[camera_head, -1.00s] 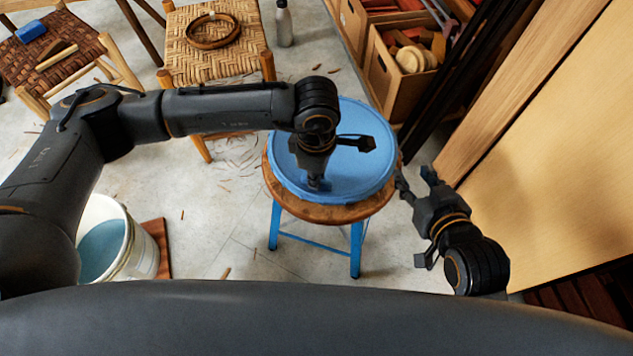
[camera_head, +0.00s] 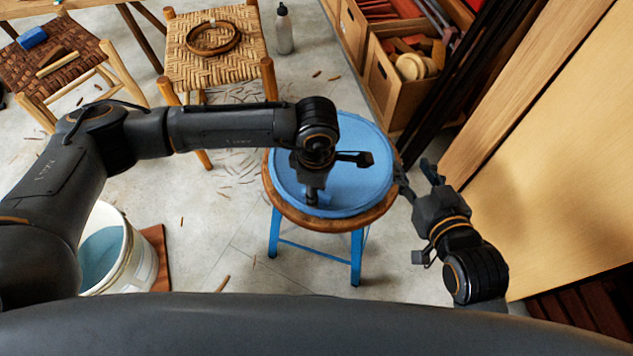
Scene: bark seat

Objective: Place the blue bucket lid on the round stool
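The blue bucket lid (camera_head: 352,188) is a wide, shallow blue disc lying about level over the round stool (camera_head: 300,219). The stool's brown wooden rim shows at the left, front and right, and its legs are blue. The lid seems to rest on the seat, but I cannot see between them. My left gripper (camera_head: 338,180) is above the lid with its fingers spread wide; I cannot tell whether it touches the lid. My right gripper (camera_head: 416,174) is open at the right of the stool, one finger close to the lid's edge; contact is unclear.
A white bucket (camera_head: 140,264) with blue inside stands on the floor at left. A woven stool (camera_head: 185,65) with a coiled ring and a dark woven seat (camera_head: 78,62) stand behind. A bottle (camera_head: 284,32), wooden crates (camera_head: 385,92) and leaning boards (camera_head: 575,150) border the space.

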